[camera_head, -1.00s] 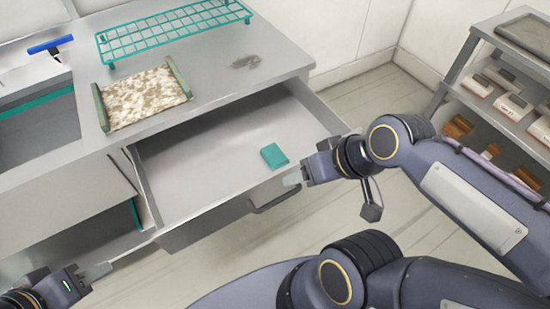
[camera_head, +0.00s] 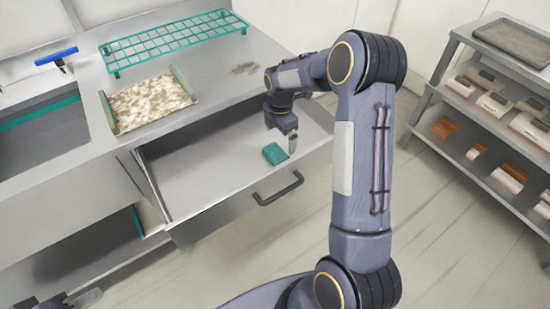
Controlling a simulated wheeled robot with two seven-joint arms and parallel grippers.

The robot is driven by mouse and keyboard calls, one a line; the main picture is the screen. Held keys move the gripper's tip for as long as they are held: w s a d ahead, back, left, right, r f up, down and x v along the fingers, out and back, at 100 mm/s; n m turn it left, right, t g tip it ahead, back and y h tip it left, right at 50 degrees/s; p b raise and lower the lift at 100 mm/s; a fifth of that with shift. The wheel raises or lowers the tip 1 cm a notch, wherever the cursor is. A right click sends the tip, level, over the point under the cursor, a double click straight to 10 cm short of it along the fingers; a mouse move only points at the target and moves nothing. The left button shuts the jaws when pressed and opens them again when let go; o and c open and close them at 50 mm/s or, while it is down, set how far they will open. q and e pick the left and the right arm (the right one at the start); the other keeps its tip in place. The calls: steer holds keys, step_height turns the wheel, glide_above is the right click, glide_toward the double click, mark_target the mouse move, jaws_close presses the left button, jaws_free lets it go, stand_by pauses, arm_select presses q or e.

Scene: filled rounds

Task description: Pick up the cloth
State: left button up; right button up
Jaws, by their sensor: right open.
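The cloth is a small folded teal square (camera_head: 274,154) lying in the open drawer (camera_head: 205,180), near its front right part. My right gripper (camera_head: 291,145) points down just right of the cloth, with a fingertip close beside it. It is open and empty; whether it touches the cloth I cannot tell. My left gripper (camera_head: 80,299) is at the bottom left edge, mostly cut off, and its jaw state is not clear.
On the counter stand a teal wire rack (camera_head: 175,42) and a speckled tray with green ends (camera_head: 150,101), beside a grey stain (camera_head: 244,68). A sink (camera_head: 40,130) is at left. A shelf unit (camera_head: 500,90) with brushes and blocks stands at right. The drawer handle (camera_head: 278,188) sticks out in front.

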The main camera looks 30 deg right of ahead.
mark_target(277, 153)
steer(key=f, duration=0.4)
steer(key=a+f+p, duration=0.1)
steer(key=f, duration=0.1)
steer(key=shift+f, duration=0.2)
steer(key=shift+w+f, duration=0.1)
steer(key=shift+f, duration=0.5)
steer(key=c, duration=0.8)
step_height(277, 153, up, 10)
steer(key=shift+b, duration=0.4)
